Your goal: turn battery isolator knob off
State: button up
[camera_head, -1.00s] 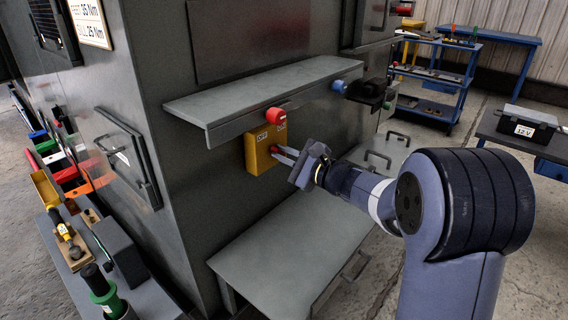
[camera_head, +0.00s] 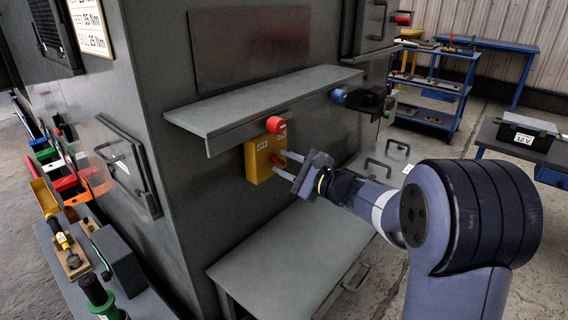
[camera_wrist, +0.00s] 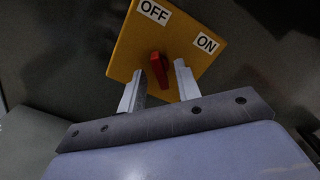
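The battery isolator is a yellow box (camera_head: 257,162) on the grey cabinet wall, under a shelf. In the wrist view its yellow plate (camera_wrist: 190,45) carries an OFF label (camera_wrist: 154,12) and an ON label (camera_wrist: 206,44). The red knob (camera_wrist: 158,70) sits low on the plate, its long side roughly upright in that view, with its upper end towards OFF. My gripper (camera_wrist: 160,68) is open, one finger on each side of the knob, with gaps showing. In the head view my gripper (camera_head: 279,162) reaches the box from the right, and the knob is mostly hidden.
A grey shelf (camera_head: 240,100) juts out above the box, with a red button (camera_head: 276,125) and a blue one (camera_head: 339,96) by its edge. A grey ledge (camera_head: 290,255) lies below. Tools and bins stand at left. A blue cart (camera_head: 432,95) stands behind right.

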jog(key=v, duration=1)
jog(key=x, duration=1)
jog(key=shift+w+a, duration=0.15)
jog(key=shift+a, duration=0.1)
jog(key=shift+w+a+r+p, duration=0.15)
jog(key=shift+r+p, duration=0.05)
jog(key=shift+p, duration=0.25)
jog(key=shift+m+p, duration=0.35)
jog(key=shift+m, duration=0.05)
jog(key=shift+f, duration=0.1)
jog(key=shift+f+b, duration=0.25)
jog(key=shift+b, duration=0.45)
